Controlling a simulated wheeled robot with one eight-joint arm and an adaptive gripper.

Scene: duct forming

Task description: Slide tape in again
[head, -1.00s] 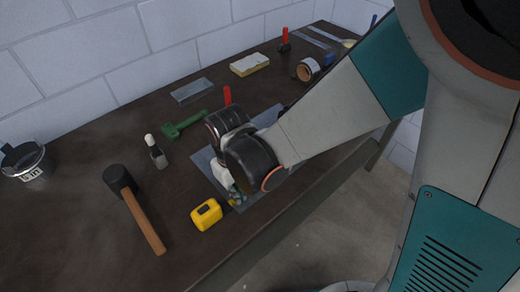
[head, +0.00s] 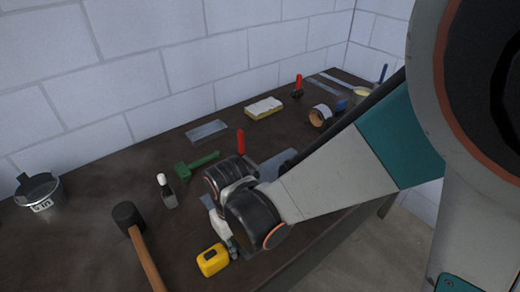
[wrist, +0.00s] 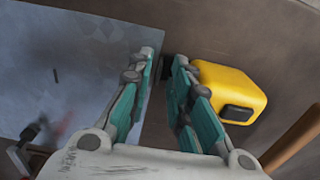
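The yellow tape measure (head: 213,260) sits on the dark bench near its front edge. In the wrist view the tape measure (wrist: 232,88) is just right of my right finger, outside the fingers. My gripper (wrist: 160,65) is partly open, with a narrow gap between its teal fingers. A small dark piece beside the case shows at the right fingertip; I cannot tell whether it touches. The grey metal sheet (wrist: 60,60) lies left of the fingers, its edge near the left finger. In the head view my arm and wrist hide much of the sheet (head: 275,165).
A yellow block (head: 263,108) and a tape roll (head: 320,116) are farther back. A metal can (head: 38,192) stands far left.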

